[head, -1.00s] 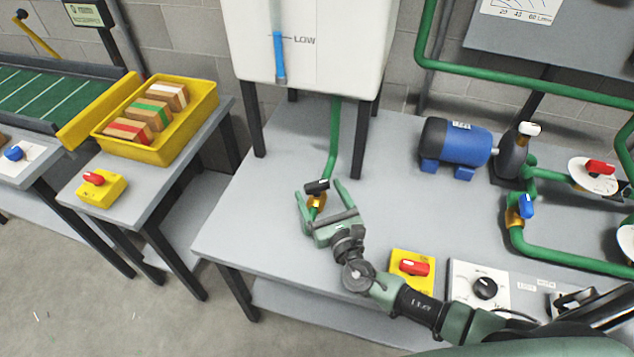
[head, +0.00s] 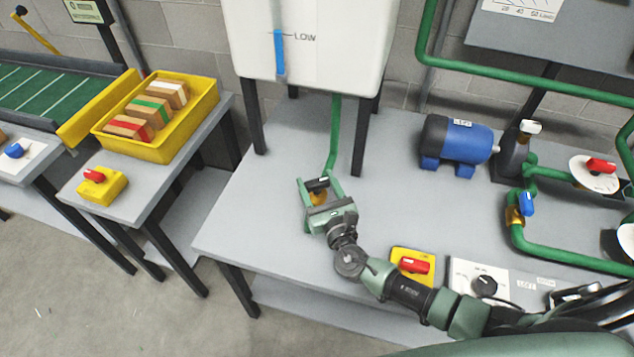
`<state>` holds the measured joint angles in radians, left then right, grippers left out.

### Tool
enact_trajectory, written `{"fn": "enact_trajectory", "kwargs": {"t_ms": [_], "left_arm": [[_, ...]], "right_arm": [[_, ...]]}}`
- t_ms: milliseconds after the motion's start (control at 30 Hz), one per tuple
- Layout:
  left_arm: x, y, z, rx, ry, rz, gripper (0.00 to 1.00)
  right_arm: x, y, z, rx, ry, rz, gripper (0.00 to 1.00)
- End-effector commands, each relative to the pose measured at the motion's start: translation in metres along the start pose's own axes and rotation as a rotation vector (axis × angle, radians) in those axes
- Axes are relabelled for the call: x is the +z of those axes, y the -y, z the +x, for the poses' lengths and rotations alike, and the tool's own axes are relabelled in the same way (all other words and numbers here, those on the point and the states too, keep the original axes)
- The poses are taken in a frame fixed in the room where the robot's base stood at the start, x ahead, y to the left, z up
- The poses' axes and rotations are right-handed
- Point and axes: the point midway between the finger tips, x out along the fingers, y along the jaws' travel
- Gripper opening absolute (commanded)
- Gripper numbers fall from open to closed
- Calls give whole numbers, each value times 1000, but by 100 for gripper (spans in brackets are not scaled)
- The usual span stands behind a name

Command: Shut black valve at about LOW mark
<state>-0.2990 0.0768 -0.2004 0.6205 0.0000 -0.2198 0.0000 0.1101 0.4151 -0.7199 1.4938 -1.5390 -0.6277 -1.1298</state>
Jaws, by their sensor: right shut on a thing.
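The black valve handle (head: 317,184) sits on a brass valve body (head: 319,198) at the low end of the green pipe under the white tank (head: 330,70). The handle lies roughly crosswise to the pipe. My right gripper (head: 317,182) is shut on the handle, one finger at each end of it. Part of the valve body is hidden by the gripper. On the tank front, a blue column (head: 280,55) in the level gauge has its top slightly above the LOW mark (head: 305,37). My left gripper is not in view.
A yellow box with a red switch (head: 413,265) and a panel with a black knob (head: 484,285) are near my right arm. A blue motor and pump (head: 457,142) stand to the right. A yellow crate (head: 205,105) sits on the left table. The bench (head: 240,225) is clear left of the valve.

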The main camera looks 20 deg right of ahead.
Motion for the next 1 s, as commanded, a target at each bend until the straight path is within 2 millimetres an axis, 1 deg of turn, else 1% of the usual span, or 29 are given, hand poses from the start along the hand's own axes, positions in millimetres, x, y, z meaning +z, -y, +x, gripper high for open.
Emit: {"fn": "enact_trajectory", "kwargs": {"t_ms": [167,367,700,1000], "left_arm": [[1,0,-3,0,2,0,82],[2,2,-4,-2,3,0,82],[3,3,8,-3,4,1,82],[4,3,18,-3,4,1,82]], "right_arm": [[1,-1,0,-73,-1,5,20],[0,-2,0,-214,-2,7,20],[-2,-2,0,-472,-1,4,20],[-1,-1,0,-616,0,1,20]]}}
